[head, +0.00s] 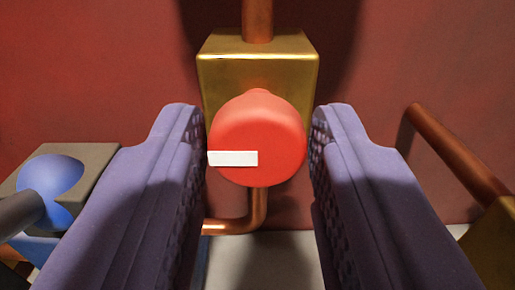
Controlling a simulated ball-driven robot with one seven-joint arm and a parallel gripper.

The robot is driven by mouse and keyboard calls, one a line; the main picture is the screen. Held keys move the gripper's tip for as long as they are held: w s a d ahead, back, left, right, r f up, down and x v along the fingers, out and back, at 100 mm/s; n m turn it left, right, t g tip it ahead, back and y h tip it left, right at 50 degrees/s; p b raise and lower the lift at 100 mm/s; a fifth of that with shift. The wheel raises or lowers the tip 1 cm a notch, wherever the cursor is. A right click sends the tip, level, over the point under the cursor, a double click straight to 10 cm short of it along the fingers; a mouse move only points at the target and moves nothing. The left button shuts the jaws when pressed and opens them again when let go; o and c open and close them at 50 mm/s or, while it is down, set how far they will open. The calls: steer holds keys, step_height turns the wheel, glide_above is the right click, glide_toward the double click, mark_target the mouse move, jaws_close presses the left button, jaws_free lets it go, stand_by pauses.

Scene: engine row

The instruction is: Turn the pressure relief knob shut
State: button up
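The pressure relief knob (268,125) is a round red knob in the middle of the head view. A white bar mark (233,158) on its face lies level, running from near the centre to the left edge. The knob sits on the front of a brass block (220,75). My gripper (258,130) is open, with one purple finger on each side of the knob. A narrow gap shows on the right, and the left finger's tip is very close to the knob's edge; I cannot tell whether it touches.
A copper pipe (258,18) enters the block from above, and another (230,226) bends away below. A copper pipe (445,150) and brass block (495,245) stand at right. A grey box (90,160) with a blue rounded part (52,175) is at left. A dark red wall (100,60) is behind.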

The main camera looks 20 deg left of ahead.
steer(key=c, duration=0.5)
steer(key=shift+m+p, duration=0.35)
steer(key=shift+m, duration=0.05)
steer(key=shift+r+m+p, duration=0.1)
steer(key=shift+m+p, duration=0.65)
steer(key=shift+m, duration=0.15)
steer(key=m+p, duration=0.3)
steer(key=m, duration=0.1)
steer(key=shift+d+m, duration=0.15)
steer(key=shift+m, duration=0.15)
steer(key=m+p, duration=0.3)
steer(key=m, duration=0.2)
steer(key=shift+p, duration=0.4)
steer(key=m+p, duration=0.1)
steer(key=m, duration=0.1)
steer(key=m+p, duration=0.1)
steer(key=m, duration=0.1)
steer(key=m+p, duration=0.1)
steer(key=shift+f+m, duration=0.3)
steer(key=shift+m, duration=0.1)
